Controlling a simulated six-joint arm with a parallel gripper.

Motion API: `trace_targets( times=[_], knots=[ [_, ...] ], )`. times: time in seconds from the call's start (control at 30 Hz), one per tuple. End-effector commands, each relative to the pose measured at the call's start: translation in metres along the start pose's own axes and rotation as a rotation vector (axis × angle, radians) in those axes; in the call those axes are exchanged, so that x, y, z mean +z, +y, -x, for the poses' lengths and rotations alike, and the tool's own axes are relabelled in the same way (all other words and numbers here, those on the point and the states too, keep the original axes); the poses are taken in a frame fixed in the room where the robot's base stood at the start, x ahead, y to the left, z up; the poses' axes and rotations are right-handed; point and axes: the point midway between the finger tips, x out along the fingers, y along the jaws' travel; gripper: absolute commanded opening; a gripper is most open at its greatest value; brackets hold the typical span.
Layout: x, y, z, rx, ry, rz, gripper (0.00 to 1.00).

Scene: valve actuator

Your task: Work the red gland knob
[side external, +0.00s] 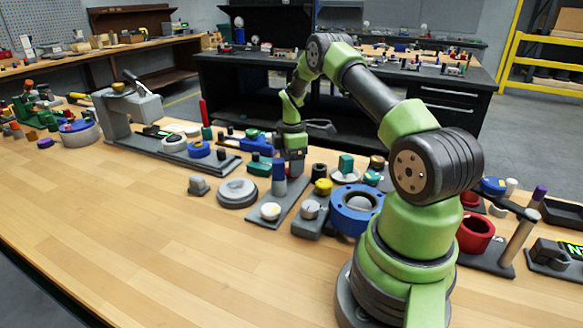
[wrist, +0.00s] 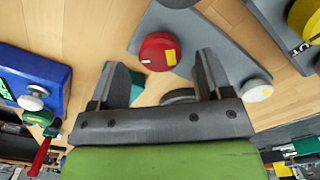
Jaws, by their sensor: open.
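Contact with the knob cannot be told.
In the wrist view a white knob (wrist: 257,91) sits on the plate's right end, a yellow part (wrist: 305,18) at upper right and a blue box (wrist: 32,78) at left. In the side view, a blue flanged ring (side external: 345,216) stands nearby. The bench front (side external: 150,225) is clear.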

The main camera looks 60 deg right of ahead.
Motion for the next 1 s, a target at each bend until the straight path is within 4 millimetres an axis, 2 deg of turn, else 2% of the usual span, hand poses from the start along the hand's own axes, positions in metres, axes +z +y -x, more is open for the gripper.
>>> trace_targets(
  times=[0.03,0.2,0.4,0.83,1.0],
  knots=[
    [0.000,0.001,0.012,0.006,0.000,0.000,0.72],
    [0.000,0.001,0.046,0.005,0.000,0.000,0.72],
    [0.000,0.000,0.073,0.003,0.000,0.000,0.72],
    [0.000,0.000,0.079,0.000,0.000,0.017,0.72],
    [0.000,0.000,0.078,0.000,0.000,0.243,0.72]
  ],
)
